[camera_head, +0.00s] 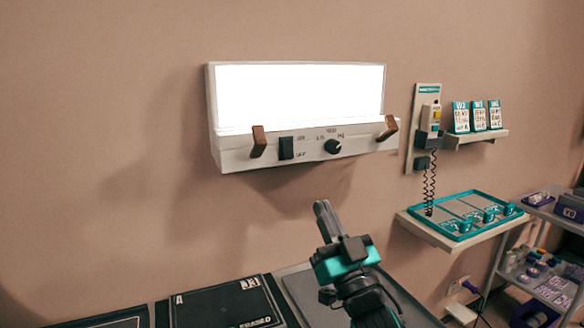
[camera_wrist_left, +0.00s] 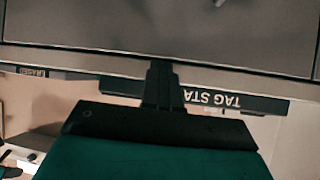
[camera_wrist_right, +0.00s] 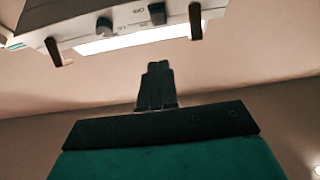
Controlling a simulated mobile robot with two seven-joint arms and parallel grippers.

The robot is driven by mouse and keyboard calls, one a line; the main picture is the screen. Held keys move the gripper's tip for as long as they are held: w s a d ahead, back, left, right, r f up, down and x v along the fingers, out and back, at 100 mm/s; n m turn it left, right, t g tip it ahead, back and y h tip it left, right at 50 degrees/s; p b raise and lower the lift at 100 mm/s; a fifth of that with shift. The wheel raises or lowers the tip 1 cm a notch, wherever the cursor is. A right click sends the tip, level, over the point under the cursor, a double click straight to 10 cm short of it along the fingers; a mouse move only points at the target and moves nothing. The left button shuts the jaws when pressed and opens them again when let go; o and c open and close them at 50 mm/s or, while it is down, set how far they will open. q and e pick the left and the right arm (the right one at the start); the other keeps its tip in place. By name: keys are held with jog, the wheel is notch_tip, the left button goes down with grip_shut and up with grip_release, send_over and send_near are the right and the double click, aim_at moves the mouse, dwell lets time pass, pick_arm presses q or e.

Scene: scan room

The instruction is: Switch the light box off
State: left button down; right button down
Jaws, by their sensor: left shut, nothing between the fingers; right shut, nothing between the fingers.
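The light box (camera_head: 300,100) hangs on the wall in the head view, and its panel glows bright white. Its lower ledge carries a black rocker switch (camera_head: 286,148), a round black knob (camera_head: 333,146) and two brown clips. My right gripper (camera_head: 322,208) is shut and empty, below the ledge and apart from it. In the right wrist view, the shut right fingers (camera_wrist_right: 158,70) point toward the wall, with the rocker switch (camera_wrist_right: 157,13) and knob (camera_wrist_right: 104,27) above them. My left gripper (camera_wrist_left: 160,68) shows only in the left wrist view, shut and empty, near a label strip reading TAG STA.
A corded handset (camera_head: 430,120) hangs on the wall at right, beside a small shelf of cards (camera_head: 478,117). A teal-rimmed tray (camera_head: 462,236) sits on a lower shelf. A black folder (camera_head: 228,303) lies below. The wall under the light box is clear.

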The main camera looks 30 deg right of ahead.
jog(key=p, duration=0.2)
send_near(289, 153)
notch_tip(289, 153, up, 4)
jog(key=shift+w+d+f, duration=0.1)
jog(key=shift+w+f, duration=0.05)
jog(key=shift+w, duration=1.05)
jog(key=shift+w+d+f, duration=0.1)
jog(key=shift+w+f, duration=0.1)
jog(key=shift+w, duration=1)
